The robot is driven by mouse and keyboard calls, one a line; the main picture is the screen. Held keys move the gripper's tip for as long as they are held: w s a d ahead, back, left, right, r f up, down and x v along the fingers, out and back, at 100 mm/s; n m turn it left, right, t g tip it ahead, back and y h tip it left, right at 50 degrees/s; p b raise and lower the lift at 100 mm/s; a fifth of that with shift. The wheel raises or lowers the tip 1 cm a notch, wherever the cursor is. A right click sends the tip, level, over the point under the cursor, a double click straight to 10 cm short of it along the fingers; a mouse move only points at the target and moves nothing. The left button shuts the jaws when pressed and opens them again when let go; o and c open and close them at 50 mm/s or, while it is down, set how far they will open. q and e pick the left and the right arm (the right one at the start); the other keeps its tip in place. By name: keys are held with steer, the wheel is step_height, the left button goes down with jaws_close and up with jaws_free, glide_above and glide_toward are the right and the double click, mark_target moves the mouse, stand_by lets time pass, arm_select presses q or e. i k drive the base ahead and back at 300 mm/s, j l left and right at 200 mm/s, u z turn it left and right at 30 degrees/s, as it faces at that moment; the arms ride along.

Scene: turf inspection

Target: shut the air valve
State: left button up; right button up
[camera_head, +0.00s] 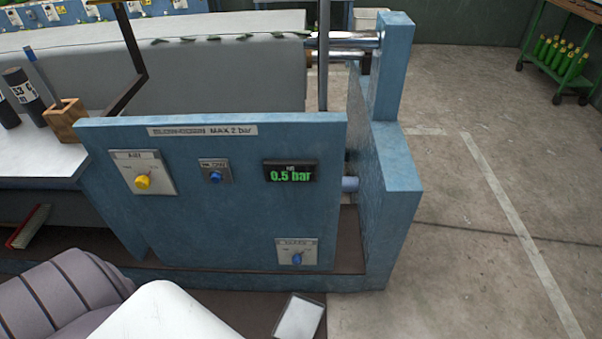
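The blue machine panel (220,222) faces me in the middle of the view. A plate labelled AIR (158,160) is at its upper left, with a yellow knob (143,182) on it. I cannot read which way the knob is turned. A dark display (291,171) at the upper right of the panel reads 0.5 bar in green. A small blue knob (215,176) sits on a plate between them. Another blue knob (297,259) is on a plate at the lower right. Neither gripper shows.
A white table (35,152) at the left holds dark cylinders (24,89) and a wooden block (66,120). A blue upright frame (392,190) stands right of the panel. The floor (480,200) at the right is clear. A green trolley (563,60) with several bottles stands far right.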

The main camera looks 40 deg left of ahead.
mark_target(142, 182)
steer(key=u, duration=0.5)
steer(key=j+u, duration=0.1)
steer(key=u, duration=0.9)
steer(key=i+j+u, duration=0.1)
steer(key=u, duration=0.35)
